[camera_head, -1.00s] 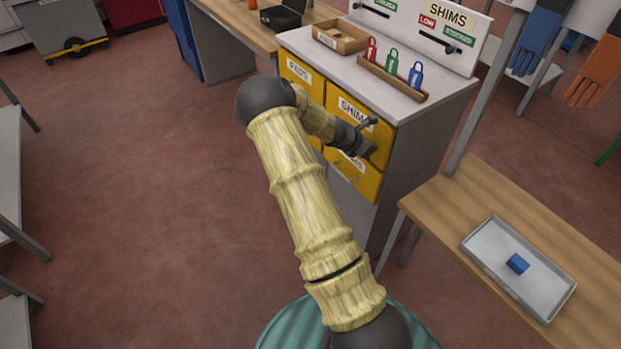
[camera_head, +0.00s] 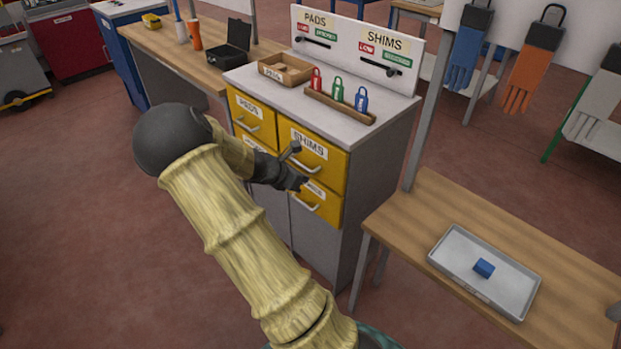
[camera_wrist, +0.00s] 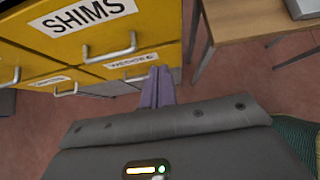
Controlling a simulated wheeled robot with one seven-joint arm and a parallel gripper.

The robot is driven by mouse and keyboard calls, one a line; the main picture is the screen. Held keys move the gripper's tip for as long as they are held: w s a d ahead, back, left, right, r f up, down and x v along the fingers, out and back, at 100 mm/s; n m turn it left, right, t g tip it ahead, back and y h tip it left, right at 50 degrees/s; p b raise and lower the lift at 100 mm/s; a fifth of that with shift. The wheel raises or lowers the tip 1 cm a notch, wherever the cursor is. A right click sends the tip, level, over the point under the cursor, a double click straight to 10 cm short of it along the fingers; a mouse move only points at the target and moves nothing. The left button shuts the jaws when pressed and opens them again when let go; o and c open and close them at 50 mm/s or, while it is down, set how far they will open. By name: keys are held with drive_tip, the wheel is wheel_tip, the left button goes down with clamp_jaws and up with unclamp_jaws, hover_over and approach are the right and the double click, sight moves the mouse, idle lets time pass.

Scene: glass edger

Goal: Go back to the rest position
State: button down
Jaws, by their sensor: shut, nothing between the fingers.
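My gripper (camera_head: 297,184) is in front of the yellow drawers of the cabinet, apart from any loose object as far as I can see. In the wrist view its fingers (camera_wrist: 158,87) are together with nothing between them. Behind it are the shims drawer (camera_head: 330,160) and a lower drawer (camera_head: 325,207), both closed. The shims drawer also shows in the wrist view (camera_wrist: 150,25), close to the fingers; I cannot tell whether they touch anything.
A wooden table (camera_head: 400,222) at right holds a metal tray (camera_head: 510,300) with a blue block (camera_head: 484,268). The cabinet top (camera_head: 270,88) carries an open wooden box (camera_head: 285,68) and red, green and blue tags in a rack (camera_head: 340,105). Floor at left (camera_head: 70,200) is clear.

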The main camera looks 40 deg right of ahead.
drive_tip(key=shift+s+a+r, duration=0.1)
drive_tip(key=shift+a+r, duration=0.4)
drive_tip(key=s+a+r+m+y+p, duration=0.3)
drive_tip(key=s+a+r+m, duration=0.3)
drive_tip(key=s+a+m, duration=0.3)
drive_tip(key=s+a+r+m+t+y+p, duration=0.1)
drive_tip(key=s+a+r+m+y+p, duration=0.2)
drive_tip(key=a, duration=1.1)
drive_tip(key=s+r+m+y, duration=0.3)
drive_tip(key=s+m, duration=0.2)
drive_tip(key=m, duration=0.2)
drive_tip(key=shift+s+r+m, duration=0.2)
drive_tip(key=shift+s+m, duration=0.2)
